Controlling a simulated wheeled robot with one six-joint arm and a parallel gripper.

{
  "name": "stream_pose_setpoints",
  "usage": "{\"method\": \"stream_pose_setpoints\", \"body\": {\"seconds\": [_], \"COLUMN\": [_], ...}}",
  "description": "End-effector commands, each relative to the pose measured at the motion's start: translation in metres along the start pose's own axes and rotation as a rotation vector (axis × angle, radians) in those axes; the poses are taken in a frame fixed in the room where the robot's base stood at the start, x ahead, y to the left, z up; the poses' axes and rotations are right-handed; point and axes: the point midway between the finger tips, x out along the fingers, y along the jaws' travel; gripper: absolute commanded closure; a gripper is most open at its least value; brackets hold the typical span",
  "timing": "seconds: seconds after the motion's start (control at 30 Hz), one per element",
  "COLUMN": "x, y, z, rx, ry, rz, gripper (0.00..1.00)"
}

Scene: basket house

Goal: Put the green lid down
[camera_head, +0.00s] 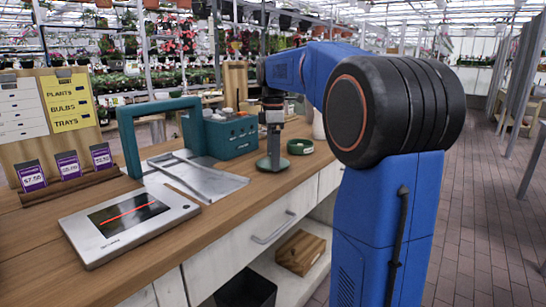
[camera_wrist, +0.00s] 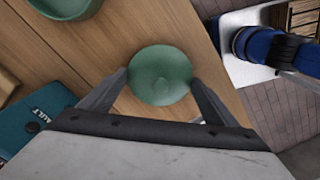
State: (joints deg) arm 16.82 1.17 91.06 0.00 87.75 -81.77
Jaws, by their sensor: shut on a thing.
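The green lid (camera_wrist: 160,68) is round, with a small raised centre, and sits between my gripper's fingers in the wrist view. In the head view the lid (camera_head: 271,164) is flat and level, at or just above the wooden counter; I cannot tell whether it touches the wood. My gripper (camera_head: 272,146) points straight down and is shut on the lid. In the wrist view the two fingers of my gripper (camera_wrist: 160,80) reach along opposite sides of it.
A green round dish (camera_head: 300,147) stands right of the lid. A teal box (camera_head: 232,138) is close on the left, with metal sheets (camera_head: 205,181) before it. A tablet-like device (camera_head: 125,222) lies nearer. The counter's front edge (camera_head: 291,186) is close to the lid.

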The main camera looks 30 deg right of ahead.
Motion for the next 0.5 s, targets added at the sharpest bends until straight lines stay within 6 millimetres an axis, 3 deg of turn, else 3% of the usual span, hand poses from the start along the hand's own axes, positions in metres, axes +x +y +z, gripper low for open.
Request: {"method": "stream_pose_setpoints", "body": {"seconds": [0.4,0.43,0.5], "x": [0.0076,0.0080,0.0077], "y": [-0.0002,-0.0001,-0.0001], "z": [0.0000,0.0000,0.0000], "rx": [0.000,0.000,0.000], "ry": [0.000,0.000,0.000], "rz": [0.000,0.000,0.000], "gripper": [0.41,0.15,0.00]}}
